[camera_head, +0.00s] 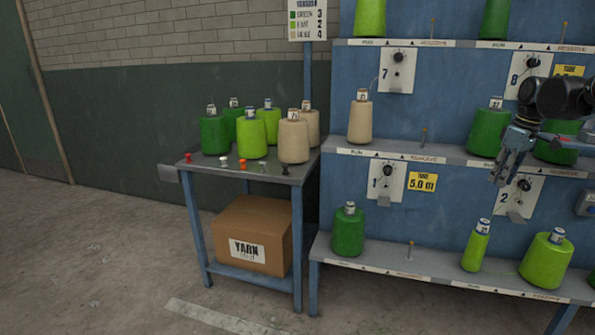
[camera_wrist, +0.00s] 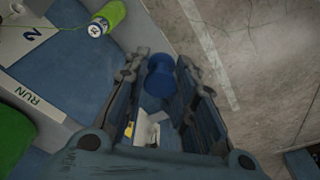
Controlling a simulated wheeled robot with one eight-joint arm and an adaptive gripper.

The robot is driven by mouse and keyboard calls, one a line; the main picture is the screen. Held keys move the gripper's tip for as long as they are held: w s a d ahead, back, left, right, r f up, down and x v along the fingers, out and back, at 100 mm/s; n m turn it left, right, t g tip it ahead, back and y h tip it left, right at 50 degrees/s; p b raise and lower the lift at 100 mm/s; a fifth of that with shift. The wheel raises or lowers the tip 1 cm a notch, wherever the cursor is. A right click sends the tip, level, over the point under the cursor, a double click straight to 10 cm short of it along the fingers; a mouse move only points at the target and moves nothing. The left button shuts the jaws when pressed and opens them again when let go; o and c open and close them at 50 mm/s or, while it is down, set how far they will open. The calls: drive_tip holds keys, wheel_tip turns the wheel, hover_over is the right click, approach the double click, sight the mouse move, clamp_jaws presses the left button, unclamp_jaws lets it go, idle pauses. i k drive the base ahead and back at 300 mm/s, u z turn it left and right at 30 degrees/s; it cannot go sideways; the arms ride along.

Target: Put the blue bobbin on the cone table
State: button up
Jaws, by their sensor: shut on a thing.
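The blue bobbin (camera_wrist: 160,76) sits between the fingertips of my gripper (camera_wrist: 158,84) in the wrist view, and the gripper is shut on it. In the head view my gripper (camera_head: 507,160) hangs at the right, in front of the blue rack; I cannot make out the bobbin there. The cone table (camera_head: 262,172) stands at the left, well apart from my gripper. Green, lime and beige yarn cones stand on it. Small red (camera_head: 188,158), white (camera_head: 223,163), orange (camera_head: 244,162) and black (camera_head: 285,170) pieces sit along its front edge.
The blue rack (camera_head: 390,235) carries several cones on its shelves, numbered plates and upright pegs. A cardboard yarn box (camera_head: 252,235) sits on the table's lower shelf. A sign post (camera_head: 307,75) rises behind the table. The floor at the left is clear.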

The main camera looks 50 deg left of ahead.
sight(206, 164)
drive_tip(key=u, duration=3.9)
drive_tip(key=i, duration=2.9)
drive_tip(key=z, duration=0.05)
